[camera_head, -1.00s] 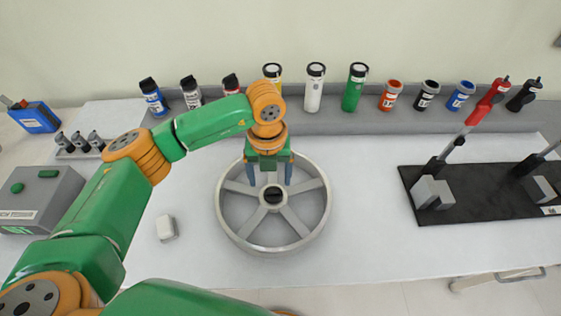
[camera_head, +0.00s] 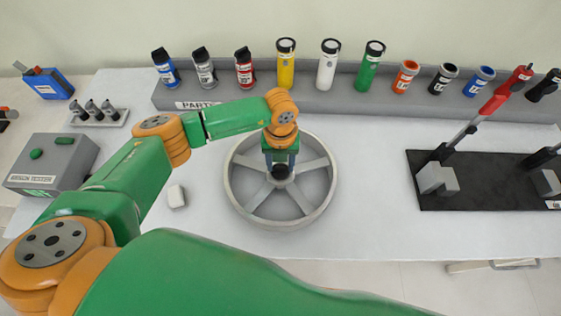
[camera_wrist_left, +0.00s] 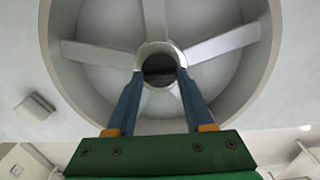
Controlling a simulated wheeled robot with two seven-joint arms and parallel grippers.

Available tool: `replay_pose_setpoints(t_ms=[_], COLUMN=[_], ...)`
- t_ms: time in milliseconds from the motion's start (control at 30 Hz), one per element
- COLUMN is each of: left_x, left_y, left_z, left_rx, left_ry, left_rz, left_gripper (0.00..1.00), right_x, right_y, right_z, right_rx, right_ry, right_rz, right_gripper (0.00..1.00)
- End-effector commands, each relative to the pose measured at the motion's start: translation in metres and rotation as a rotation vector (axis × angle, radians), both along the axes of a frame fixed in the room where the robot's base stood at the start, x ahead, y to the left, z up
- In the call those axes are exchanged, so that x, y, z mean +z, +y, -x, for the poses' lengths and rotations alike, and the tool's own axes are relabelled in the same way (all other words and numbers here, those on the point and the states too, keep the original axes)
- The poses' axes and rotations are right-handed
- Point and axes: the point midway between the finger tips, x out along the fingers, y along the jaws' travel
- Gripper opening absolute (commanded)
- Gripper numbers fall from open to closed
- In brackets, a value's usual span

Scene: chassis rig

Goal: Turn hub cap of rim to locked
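The grey spoked rim (camera_head: 234,200) lies flat on the white table in the middle of the head view. Its dark hub cap (camera_head: 281,173) is at the centre, partly covered by my left gripper (camera_head: 281,162). In the left wrist view the hub cap (camera_wrist_left: 160,68) shows between the fingertips of the left gripper (camera_wrist_left: 160,78). The two blue fingers stand apart, one on each side of the hub. Whether they touch it I cannot tell. My right gripper is not in view.
A grey parts rack (camera_head: 340,98) with several bottles runs along the back. A black board (camera_head: 480,200) with clamps lies at the right. A grey tester box (camera_head: 55,165) and a small white block (camera_head: 176,196) are at the left.

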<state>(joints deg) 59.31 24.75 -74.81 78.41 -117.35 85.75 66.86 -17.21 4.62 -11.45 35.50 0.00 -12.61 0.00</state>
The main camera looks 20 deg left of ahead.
Motion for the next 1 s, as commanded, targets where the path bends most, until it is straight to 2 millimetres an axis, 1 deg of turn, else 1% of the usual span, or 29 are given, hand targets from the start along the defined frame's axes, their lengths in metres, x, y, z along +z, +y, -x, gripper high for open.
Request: replay_pose_setpoints(t_ms=[33,67,100,133,367,567,1000], left_x=[0.000,0.000,0.000,0.001,0.000,-0.002,-0.005], left_y=[0.000,0.000,0.000,0.000,0.000,0.000,0.000], left_z=[0.000,0.000,0.000,0.000,-0.001,-0.001,-0.001], left_rx=[0.000,0.000,0.000,0.000,-0.023,-0.117,-0.515], left_ry=[0.000,0.000,0.000,0.000,-0.002,-0.001,-0.004], left_rz=[0.000,0.000,0.001,0.001,0.000,0.001,0.001], left_gripper=[0.23,0.15,0.04,0.00,0.00,0.00,0.00], right_x=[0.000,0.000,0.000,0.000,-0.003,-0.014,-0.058], right_y=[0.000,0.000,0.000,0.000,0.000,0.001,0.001], right_z=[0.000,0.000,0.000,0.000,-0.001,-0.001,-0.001], right_rx=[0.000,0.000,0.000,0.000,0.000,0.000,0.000], right_ry=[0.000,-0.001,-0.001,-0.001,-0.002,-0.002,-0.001], right_rz=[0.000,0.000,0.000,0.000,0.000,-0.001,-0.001], right_gripper=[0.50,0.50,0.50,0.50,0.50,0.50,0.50])
